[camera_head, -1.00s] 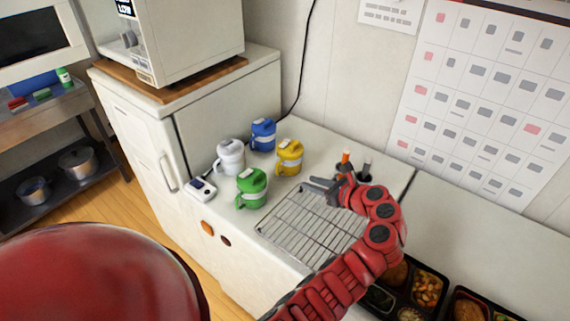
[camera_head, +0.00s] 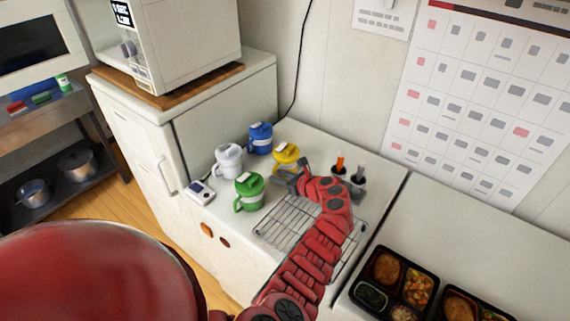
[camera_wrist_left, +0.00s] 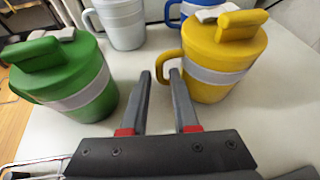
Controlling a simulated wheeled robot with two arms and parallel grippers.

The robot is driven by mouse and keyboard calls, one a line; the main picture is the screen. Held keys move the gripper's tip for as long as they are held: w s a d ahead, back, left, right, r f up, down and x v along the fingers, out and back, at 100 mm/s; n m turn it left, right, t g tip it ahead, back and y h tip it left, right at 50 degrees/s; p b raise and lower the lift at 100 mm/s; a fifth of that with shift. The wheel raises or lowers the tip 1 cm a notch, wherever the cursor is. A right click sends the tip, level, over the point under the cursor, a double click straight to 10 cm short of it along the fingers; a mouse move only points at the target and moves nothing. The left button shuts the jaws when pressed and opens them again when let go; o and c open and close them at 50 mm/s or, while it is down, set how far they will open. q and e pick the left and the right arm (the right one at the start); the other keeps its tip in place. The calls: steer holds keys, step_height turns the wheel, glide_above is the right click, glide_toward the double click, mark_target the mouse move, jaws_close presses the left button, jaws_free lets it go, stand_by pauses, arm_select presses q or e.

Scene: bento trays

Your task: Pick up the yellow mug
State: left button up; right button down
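The yellow mug (camera_head: 287,156) stands upright on the white counter, its lower right side hidden behind my left gripper (camera_head: 284,180). In the left wrist view the yellow mug (camera_wrist_left: 222,65) has a lid, a pale band and a handle on its left side. There my left gripper (camera_wrist_left: 160,75) is open and empty, its two dark fingers apart. The right fingertip overlaps the mug's handle in the picture; I cannot tell whether they touch. My right gripper is not in view.
A green mug (camera_head: 250,192), a white mug (camera_head: 228,161) and a blue mug (camera_head: 261,138) stand nearby on the counter. A wire rack (camera_head: 282,226) lies under my left arm. A holder (camera_head: 348,178) with upright items is right of the gripper. Bento trays (camera_head: 403,258) lie at lower right.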

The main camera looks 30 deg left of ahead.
arm_select(q)
steer(key=shift+x, duration=0.9)
jaws_close()
stand_by(0.8)
